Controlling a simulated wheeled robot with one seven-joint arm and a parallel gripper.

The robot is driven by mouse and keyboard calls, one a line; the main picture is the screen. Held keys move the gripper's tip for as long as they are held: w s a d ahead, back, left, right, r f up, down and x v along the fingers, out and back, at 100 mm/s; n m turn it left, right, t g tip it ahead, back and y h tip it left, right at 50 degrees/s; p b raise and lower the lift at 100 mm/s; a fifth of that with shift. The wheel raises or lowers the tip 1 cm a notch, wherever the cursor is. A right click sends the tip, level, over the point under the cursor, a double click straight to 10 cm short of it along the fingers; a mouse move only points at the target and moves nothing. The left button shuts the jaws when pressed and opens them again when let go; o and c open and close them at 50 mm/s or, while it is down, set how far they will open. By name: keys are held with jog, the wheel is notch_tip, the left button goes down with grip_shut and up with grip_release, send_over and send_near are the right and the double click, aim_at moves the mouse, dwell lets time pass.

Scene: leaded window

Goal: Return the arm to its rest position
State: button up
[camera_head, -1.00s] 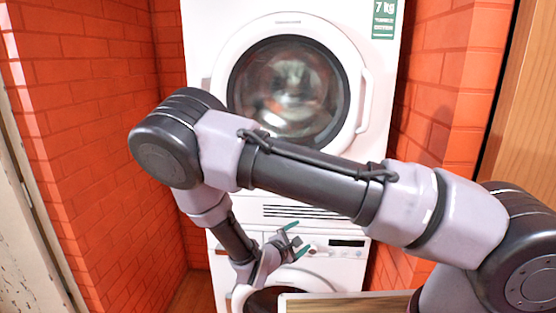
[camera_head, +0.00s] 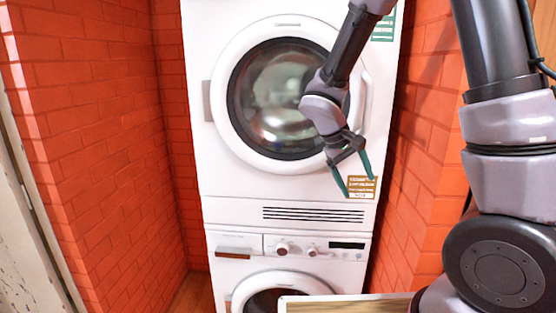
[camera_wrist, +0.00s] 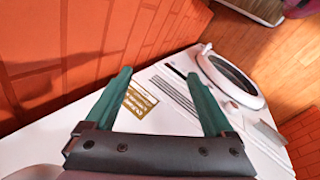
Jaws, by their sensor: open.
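My gripper (camera_head: 357,186) hangs in front of the upper white machine (camera_head: 232,188) in the head view, near the lower right of its round door (camera_head: 270,95). Its two teal fingers point down and are spread apart, with nothing between them. In the wrist view my gripper (camera_wrist: 160,100) also shows open and empty, with the white machine front beyond the fingers. My arm comes down from the top right and covers part of the round door.
A lower white machine (camera_head: 345,268) with knobs and a round door (camera_head: 270,300) stands below the upper one. Orange brick walls close in at left (camera_head: 90,130) and right (camera_head: 440,130). A wooden-topped surface (camera_head: 350,304) is at the bottom edge. Open space lies left of my arm.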

jog(key=s+d+r+m+t+y, duration=0.1)
jog(key=s+r+m+t+y, duration=0.1)
jog(key=s+r, duration=0.2)
jog(key=s+d+r+m+t+y, duration=0.2)
jog(key=s+r+m+y, duration=0.1)
jog(key=r, duration=0.7)
jog(key=s+d+r+m+t+y, duration=0.1)
jog(key=s+r+m+t+y, duration=0.1)
jog(key=s+r, duration=0.3)
notch_tip(320, 180, up, 2)
jog(key=shift+d+r+m+y, duration=0.25)
jog(key=shift+m+y, duration=0.05)
